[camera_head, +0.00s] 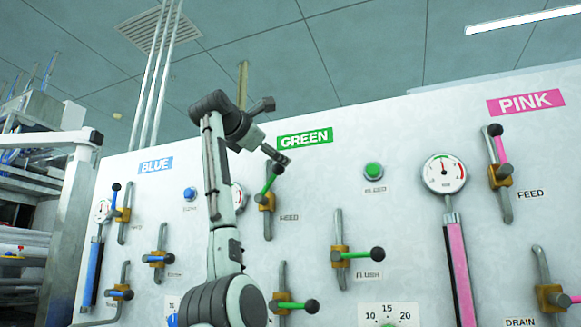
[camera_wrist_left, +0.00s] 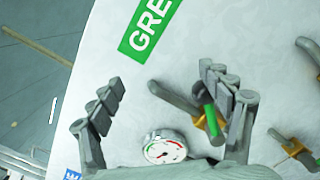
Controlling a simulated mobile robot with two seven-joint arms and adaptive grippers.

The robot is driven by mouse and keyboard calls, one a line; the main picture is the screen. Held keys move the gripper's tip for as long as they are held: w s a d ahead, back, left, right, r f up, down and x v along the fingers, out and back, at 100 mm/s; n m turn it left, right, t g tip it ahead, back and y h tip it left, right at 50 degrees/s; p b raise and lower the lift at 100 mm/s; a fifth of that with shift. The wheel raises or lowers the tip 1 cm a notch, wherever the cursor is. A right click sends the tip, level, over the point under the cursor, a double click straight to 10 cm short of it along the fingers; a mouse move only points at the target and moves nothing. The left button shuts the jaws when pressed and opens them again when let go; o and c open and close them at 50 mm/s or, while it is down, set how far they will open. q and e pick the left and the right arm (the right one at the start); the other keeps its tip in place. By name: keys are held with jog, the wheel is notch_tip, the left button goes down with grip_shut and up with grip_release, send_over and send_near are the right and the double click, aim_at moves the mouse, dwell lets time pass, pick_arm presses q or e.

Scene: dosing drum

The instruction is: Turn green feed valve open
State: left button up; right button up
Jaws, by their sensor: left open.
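The green feed valve (camera_head: 267,200) sits on the white panel below the GREEN sign, with a brass-coloured body on a grey pipe. Its green handle with a black knob (camera_head: 278,169) points up and slightly right. My left gripper (camera_head: 273,131) is at the handle's upper end, in front of the panel. In the left wrist view the left gripper (camera_wrist_left: 165,92) is open, its fingers spread wide. The green handle (camera_wrist_left: 208,112) shows beside the right-hand finger, which partly covers it. I cannot tell whether they touch. My right gripper is not in view.
A green flush valve (camera_head: 358,254) and another green-handled valve (camera_head: 295,305) are lower on the panel. A green bleed button (camera_head: 373,170) is to the right. A gauge (camera_wrist_left: 165,150) shows between the fingers. Blue valves are left, pink valves (camera_head: 500,160) right.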

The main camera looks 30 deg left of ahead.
pick_arm(q)
jog(key=shift+n+g+y, duration=0.3)
jog(key=shift+g+y, duration=0.1)
jog(key=shift+g, duration=0.1)
jog(key=a+f, duration=0.2)
jog(key=a, duration=0.1)
jog(key=shift+a+f, duration=0.3)
jog(key=shift+f, duration=0.1)
jog(key=shift+s+a, duration=0.3)
jog(key=shift+a, duration=0.5)
jog(key=shift+w+a+f+b, duration=0.15)
jog(key=shift+a+f+b, duration=0.3)
jog(key=shift+f, duration=0.25)
jog(key=b+v, duration=0.3)
jog(key=v, duration=0.6)
jog(key=shift+d+r+b, duration=0.2)
jog(key=shift+d+b, duration=0.15)
jog(key=shift+d, duration=0.05)
